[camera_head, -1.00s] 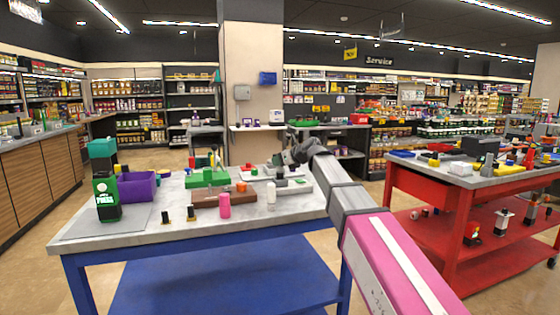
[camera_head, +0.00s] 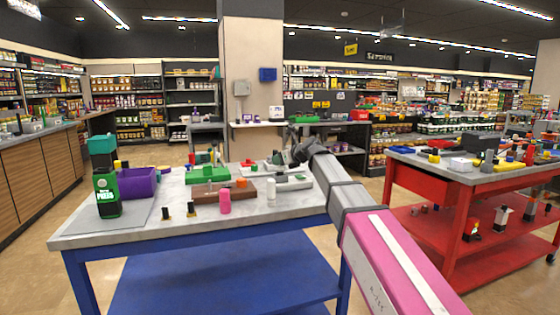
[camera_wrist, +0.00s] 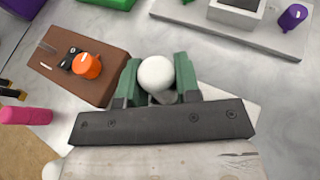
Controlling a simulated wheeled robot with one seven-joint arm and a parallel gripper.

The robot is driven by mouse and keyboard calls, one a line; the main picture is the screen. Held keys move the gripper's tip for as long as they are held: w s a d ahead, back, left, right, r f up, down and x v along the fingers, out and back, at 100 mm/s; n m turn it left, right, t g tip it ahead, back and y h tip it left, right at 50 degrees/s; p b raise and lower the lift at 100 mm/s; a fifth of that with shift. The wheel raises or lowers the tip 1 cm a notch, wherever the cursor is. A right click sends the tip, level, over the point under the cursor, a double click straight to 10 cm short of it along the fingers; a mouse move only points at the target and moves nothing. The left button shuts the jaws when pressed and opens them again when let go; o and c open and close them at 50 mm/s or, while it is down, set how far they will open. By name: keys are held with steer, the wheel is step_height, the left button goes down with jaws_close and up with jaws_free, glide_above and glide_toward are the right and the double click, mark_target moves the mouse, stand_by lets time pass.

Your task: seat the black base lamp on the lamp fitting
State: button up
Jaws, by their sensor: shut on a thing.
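My gripper (camera_wrist: 157,88) has its green jaws closed on a pale lamp with a round white top (camera_wrist: 156,72). The lamp's base is hidden below the jaws, so its colour does not show. In the head view my gripper (camera_head: 284,158) is small, above the back right of the blue-legged table. In the wrist view a brown block (camera_wrist: 108,60) with an orange knob and a small black part lies left of the jaws, apart from them. A grey plate (camera_wrist: 268,43) with a raised grey block lies beyond to the right. I cannot tell which part is the lamp fitting.
A pink cylinder (camera_head: 225,202) and a white cylinder (camera_head: 271,192) stand near the brown block. Two small black pieces (camera_head: 191,209) stand at the front. The front right tabletop is clear.

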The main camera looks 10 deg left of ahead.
steer(key=shift+f, duration=0.75)
stand_by(0.8)
steer(key=o, duration=1)
steer(key=shift+r, duration=4.5)
